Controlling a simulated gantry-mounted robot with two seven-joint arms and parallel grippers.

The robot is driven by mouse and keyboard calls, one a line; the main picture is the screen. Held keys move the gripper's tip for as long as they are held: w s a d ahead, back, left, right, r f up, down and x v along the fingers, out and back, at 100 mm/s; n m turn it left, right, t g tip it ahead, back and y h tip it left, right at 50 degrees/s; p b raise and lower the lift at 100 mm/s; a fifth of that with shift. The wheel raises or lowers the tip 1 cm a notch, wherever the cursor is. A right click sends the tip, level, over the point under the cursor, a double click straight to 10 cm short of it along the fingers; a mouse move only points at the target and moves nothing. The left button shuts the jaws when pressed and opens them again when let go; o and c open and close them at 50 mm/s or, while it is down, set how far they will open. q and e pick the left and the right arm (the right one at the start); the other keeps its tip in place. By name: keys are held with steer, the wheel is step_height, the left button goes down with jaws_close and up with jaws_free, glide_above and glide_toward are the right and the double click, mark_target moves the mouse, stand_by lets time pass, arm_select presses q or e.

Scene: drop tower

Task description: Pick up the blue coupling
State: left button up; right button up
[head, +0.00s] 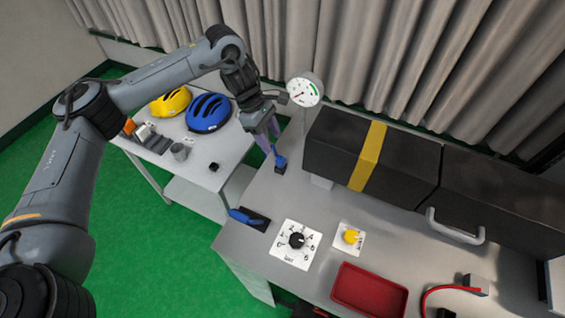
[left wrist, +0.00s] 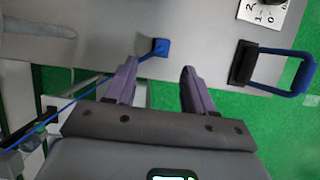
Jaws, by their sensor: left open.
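The small blue coupling (head: 280,163) is at the left edge of the grey bench near the back, with a dark part under it. In the left wrist view the blue coupling (left wrist: 160,47) lies just beyond the gap between my fingertips, and a thin blue line runs from it to the lower left. My left gripper (head: 270,137) is open, its purple fingers pointing down just above and behind the coupling. In the left wrist view the left gripper (left wrist: 158,68) has nothing between its fingers. My right gripper is not in view.
A blue loop handle on a black block (head: 250,218) stands at the bench's left edge. A white-faced dial (head: 304,92) stands behind my gripper. A black box with a yellow band (head: 368,155) blocks the right. A red tray (head: 369,294) and two helmets (head: 209,112) are farther off.

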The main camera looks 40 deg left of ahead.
mark_target(280, 158)
arm_select(q)
steer(key=p+x, duration=0.1)
steer(key=x, duration=0.2)
steer(key=shift+s+d, duration=0.1)
steer(key=p+x, duration=0.1)
steer(key=x, duration=0.2)
steer(key=shift+s+d+f, duration=0.1)
steer(key=shift+f, duration=0.05)
steer(key=shift+d+f, duration=0.2)
steer(key=shift+f, duration=0.35)
steer(key=shift+c, duration=0.3)
steer(key=c, duration=0.8)
